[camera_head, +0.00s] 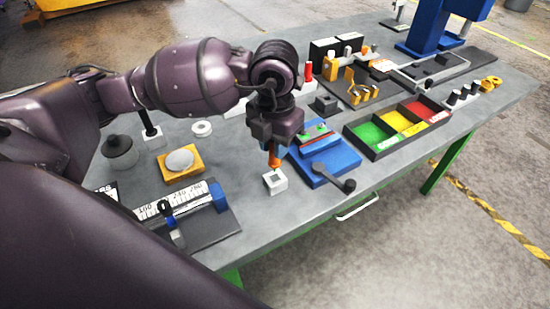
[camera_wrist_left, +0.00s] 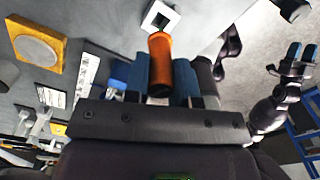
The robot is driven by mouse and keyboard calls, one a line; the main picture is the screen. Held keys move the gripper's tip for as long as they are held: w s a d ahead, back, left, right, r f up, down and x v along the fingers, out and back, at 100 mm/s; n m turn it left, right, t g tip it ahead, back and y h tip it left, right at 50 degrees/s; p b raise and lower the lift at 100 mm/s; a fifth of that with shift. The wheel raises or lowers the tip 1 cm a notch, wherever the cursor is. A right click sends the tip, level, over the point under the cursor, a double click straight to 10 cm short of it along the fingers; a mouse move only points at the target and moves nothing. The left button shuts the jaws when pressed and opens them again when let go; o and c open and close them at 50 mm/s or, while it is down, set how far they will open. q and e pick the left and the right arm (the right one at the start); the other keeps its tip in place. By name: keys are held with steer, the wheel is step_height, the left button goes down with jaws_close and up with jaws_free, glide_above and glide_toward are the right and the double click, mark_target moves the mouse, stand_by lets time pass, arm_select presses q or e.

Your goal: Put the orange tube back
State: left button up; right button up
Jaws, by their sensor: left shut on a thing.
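The orange tube (camera_head: 274,159) is upright between the fingers of my left gripper (camera_head: 272,148), which is shut on it. It also shows in the left wrist view (camera_wrist_left: 160,62), between two blue fingers. A white square block (camera_head: 275,181) with a dark square opening stands on the bench just below the tube. In the left wrist view the block (camera_wrist_left: 160,17) lies just beyond the tube's end. I cannot tell whether the tube's lower end touches it. My right gripper (camera_wrist_left: 300,54) shows at the right of the left wrist view, away from the tube, its two fingers apart.
A blue vise (camera_head: 325,164) with a dark handle stands close to the right of the block. A caliper display (camera_head: 185,205) is at the front left. Bare bench lies in front of the block.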

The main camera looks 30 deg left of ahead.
arm_select(q)
steer(key=shift+f, duration=2.25)
steer(key=shift+f+b, duration=0.25)
steer(key=shift+b, duration=0.1)
steer(key=o, duration=0.8)
steer(key=shift+o, duration=0.2)
steer(key=shift+r, duration=0.15)
step_height(320, 180, up, 12)
steer(key=shift+r+p, duration=0.1)
steer(key=shift+p, duration=0.4)
steer(key=shift+s+d, duration=0.1)
